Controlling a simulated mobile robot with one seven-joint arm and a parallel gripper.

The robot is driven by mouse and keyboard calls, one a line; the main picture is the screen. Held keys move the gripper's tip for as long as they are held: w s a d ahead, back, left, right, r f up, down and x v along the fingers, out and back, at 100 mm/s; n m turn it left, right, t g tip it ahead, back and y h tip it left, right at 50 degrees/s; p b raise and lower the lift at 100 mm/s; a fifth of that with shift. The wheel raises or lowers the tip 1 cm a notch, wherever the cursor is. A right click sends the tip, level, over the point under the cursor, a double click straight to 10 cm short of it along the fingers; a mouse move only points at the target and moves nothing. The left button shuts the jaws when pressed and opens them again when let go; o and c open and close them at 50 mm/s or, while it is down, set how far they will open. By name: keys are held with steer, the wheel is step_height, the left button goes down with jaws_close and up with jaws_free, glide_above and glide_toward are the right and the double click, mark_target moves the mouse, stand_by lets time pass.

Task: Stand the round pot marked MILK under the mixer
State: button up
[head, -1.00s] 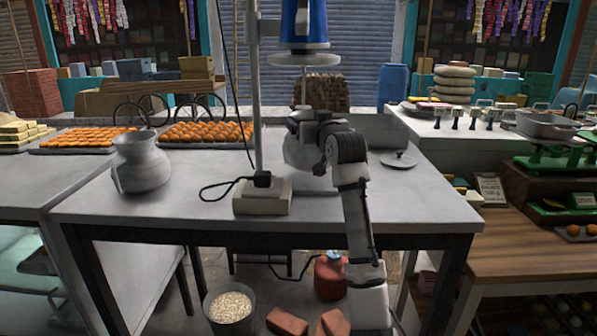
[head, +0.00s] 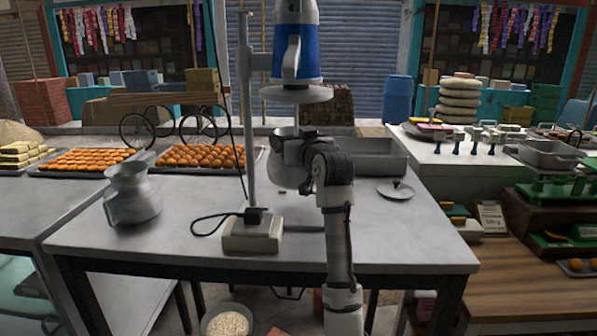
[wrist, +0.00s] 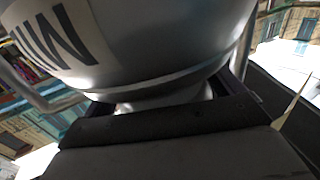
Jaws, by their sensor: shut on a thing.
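The silver round pot (wrist: 160,40) fills the upper wrist view, with large dark letters, partly cut off, on its side. My gripper (wrist: 165,105) is shut on its narrow part. In the head view the pot (head: 283,172) shows partly behind my gripper (head: 305,150), which hides much of it. The mixer (head: 302,50) has a blue and silver body above a pale disc (head: 297,93), on a post with a pale base (head: 252,234). The pot is below the disc in the picture. I cannot tell whether it touches the table.
A second silver pot (head: 132,195) stands at the table's left. A lid (head: 395,190) lies right of my arm, and a grey rectangular pan (head: 370,158) stands behind. A dark cable (head: 212,221) runs by the mixer base. The front left of the table (head: 180,235) is clear.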

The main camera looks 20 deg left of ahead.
steer(key=shift+d+f+p, duration=0.1)
steer(key=shift+f+p, duration=0.85)
steer(key=shift+f, duration=2.2)
steer(key=shift+f, duration=0.1)
